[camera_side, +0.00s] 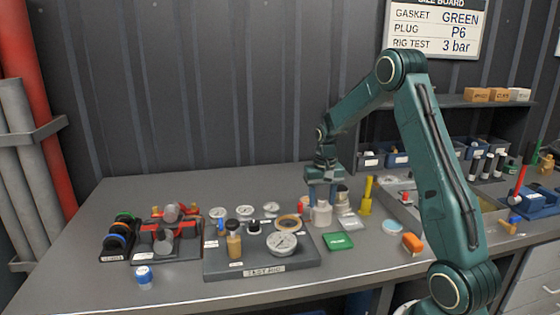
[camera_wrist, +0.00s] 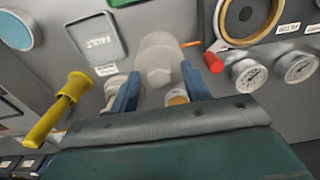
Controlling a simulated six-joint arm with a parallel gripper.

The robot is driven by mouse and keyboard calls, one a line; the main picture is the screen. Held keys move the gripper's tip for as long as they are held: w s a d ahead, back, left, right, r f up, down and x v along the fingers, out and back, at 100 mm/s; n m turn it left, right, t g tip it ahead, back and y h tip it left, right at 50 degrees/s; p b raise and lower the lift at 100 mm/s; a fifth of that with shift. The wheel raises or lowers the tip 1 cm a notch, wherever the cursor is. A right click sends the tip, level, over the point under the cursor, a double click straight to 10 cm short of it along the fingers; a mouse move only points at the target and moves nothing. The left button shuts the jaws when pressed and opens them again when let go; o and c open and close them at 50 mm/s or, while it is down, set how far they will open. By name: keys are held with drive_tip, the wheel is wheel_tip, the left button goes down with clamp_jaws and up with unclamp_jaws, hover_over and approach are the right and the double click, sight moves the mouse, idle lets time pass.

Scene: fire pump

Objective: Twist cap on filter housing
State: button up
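The white filter housing (camera_side: 320,213) stands upright on the bench, just right of the test rig plate, directly below my gripper (camera_side: 324,186). In the wrist view, a pale, translucent round body with a narrower top (camera_wrist: 158,62) lies between the two blue fingers of my gripper (camera_wrist: 160,82). I cannot tell whether this top is a separate cap. The fingers stand apart, one on each side of it, and the frames do not show clearly whether they touch it. In the side view, the fingers and wrist hide the upper end of the housing.
A blue-capped jar (camera_side: 145,278) stands front left. An orange block (camera_side: 412,243) lies right. The rear left bench is clear.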

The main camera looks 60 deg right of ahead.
drive_tip(key=shift+s+a+f, duration=0.1)
drive_tip(key=shift+f, duration=0.75)
drive_tip(key=shift+r, duration=0.7)
clamp_jaws()
drive_tip(key=shift+r, duration=0.7)
drive_tip(key=shift+r, duration=0.15)
drive_tip(key=shift+r, duration=0.65)
wheel_tip(320, 180, up, 14)
drive_tip(key=s+d, duration=0.2)
drive_tip(key=d, duration=0.9)
drive_tip(key=shift+w+a+f, duration=0.1)
drive_tip(key=shift+w+f, duration=0.05)
drive_tip(key=shift+f, duration=1.2)
drive_tip(key=shift+w+f, duration=0.1)
drive_tip(key=shift+f, duration=1.2)
